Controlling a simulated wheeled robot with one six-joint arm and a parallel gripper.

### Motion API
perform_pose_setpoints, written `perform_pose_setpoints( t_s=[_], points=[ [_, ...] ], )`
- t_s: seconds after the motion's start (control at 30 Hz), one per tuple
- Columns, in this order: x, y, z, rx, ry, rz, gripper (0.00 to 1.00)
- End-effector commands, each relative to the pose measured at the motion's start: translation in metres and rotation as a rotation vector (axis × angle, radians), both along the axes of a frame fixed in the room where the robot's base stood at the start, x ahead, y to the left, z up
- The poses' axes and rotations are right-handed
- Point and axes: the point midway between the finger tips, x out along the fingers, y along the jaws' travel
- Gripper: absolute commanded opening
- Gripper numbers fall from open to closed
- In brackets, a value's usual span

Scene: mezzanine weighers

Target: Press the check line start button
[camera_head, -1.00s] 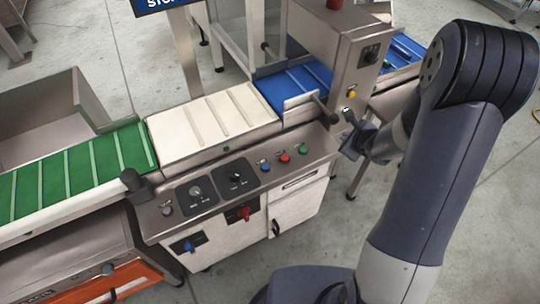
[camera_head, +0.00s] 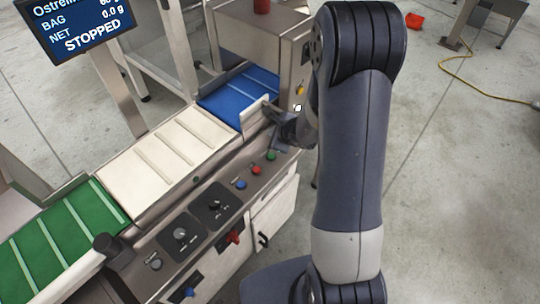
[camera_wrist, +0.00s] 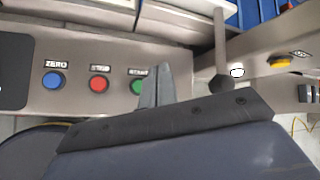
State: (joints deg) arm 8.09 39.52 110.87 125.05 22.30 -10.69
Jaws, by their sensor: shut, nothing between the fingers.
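The green button (camera_head: 271,155) labelled START is at the right end of a row on the sloping metal panel. In the wrist view the green button (camera_wrist: 137,87) is partly hidden by my fingers. A red button (camera_head: 257,170) and a blue button (camera_head: 241,184) sit left of it; the wrist view labels the blue one (camera_wrist: 53,80) ZERO. My gripper (camera_head: 270,108) is shut and empty, over the panel's right end near the blue belt. Its fingers (camera_wrist: 155,70) appear just right of the green button; I cannot tell their height above the panel.
A display (camera_head: 80,25) reads STOPPED. A yellow button (camera_head: 299,90) is on the cabinet beyond. White (camera_head: 165,155), green (camera_head: 62,240) and blue (camera_head: 240,92) belts run behind the panel. Open floor lies right.

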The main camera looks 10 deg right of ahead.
Motion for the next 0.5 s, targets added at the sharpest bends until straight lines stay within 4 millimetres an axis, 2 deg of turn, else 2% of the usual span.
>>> perform_pose_setpoints(
  t_s=[0.27, 0.5],
  points=[
    [0.000, 0.000, -0.017, 0.000, 0.001, 0.001, 0.00],
    [0.000, 0.000, -0.051, 0.001, 0.002, 0.000, 0.00]
  ],
)
